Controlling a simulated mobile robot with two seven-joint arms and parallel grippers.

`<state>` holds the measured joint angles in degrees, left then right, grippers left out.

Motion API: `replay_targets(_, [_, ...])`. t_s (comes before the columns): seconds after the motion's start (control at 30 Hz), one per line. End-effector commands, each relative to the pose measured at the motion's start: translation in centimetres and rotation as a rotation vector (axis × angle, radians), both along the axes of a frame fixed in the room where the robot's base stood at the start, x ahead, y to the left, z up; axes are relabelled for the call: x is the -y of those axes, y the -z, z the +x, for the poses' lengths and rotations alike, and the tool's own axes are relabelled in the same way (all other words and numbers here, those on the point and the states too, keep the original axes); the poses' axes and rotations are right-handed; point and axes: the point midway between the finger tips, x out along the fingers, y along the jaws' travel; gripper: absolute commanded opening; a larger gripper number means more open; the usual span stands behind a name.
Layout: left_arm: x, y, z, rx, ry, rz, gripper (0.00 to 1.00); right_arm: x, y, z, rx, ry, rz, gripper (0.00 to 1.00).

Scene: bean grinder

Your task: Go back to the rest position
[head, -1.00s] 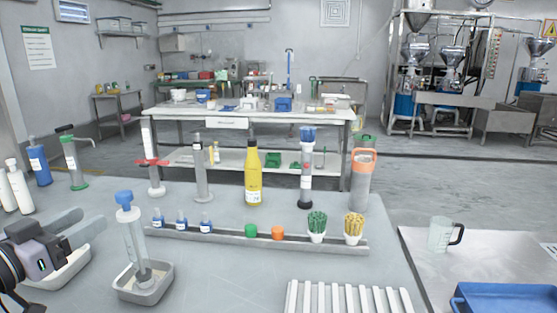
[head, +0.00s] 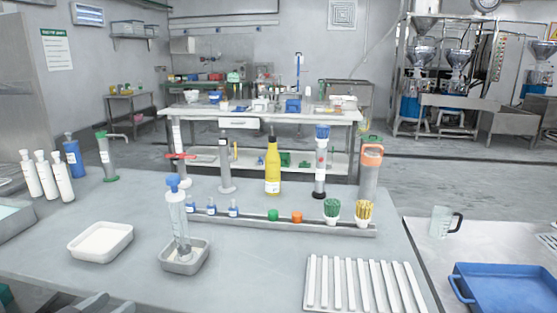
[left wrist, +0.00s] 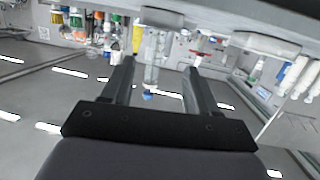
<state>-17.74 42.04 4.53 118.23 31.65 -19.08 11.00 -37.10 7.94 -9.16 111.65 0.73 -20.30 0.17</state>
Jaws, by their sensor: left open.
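My left gripper (head: 98,302) shows only in part at the bottom left edge of the head view. In the left wrist view my left gripper (left wrist: 158,68) is open, and its two fingers are apart with nothing held. The blue-capped clear cylinder (head: 178,215) stands upright in a small grey tray (head: 184,264) on the table, apart from the gripper. In the left wrist view, which is upside down, the cylinder (left wrist: 154,62) appears beyond and between the fingers. My right gripper is not in view.
A white tray (head: 101,242) lies left of the cylinder. White bottles (head: 47,176) stand at the left. A rack (head: 240,217) with small bottles and caps runs behind. A ribbed white tray (head: 364,284), a clear mug (head: 440,222) and a blue tray (head: 500,286) are at the right.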

Motion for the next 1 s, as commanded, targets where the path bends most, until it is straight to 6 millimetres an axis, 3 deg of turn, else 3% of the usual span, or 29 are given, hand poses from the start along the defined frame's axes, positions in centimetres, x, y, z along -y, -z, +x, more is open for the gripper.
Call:
replay_targets(0.03, [1.0, 2.7, -1.3, -0.050, -0.013, -0.003, 0.59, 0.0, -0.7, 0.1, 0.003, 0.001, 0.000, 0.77])
replay_targets(0.2, [5.2, 11.0, -6.6, -0.201, -0.028, 0.033, 0.59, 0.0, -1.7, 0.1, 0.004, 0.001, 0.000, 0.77])
replay_targets(0.4, [11.0, 16.9, -12.9, -0.341, -0.017, 0.072, 0.59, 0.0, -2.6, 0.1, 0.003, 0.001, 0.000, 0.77])
replay_targets(0.63, [14.4, 19.1, -16.1, -0.407, -0.002, 0.097, 0.59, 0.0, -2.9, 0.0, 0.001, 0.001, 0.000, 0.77])
replay_targets(1.0, [14.6, 19.2, -16.3, -0.410, 0.001, 0.101, 0.59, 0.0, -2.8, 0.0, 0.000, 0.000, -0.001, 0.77])
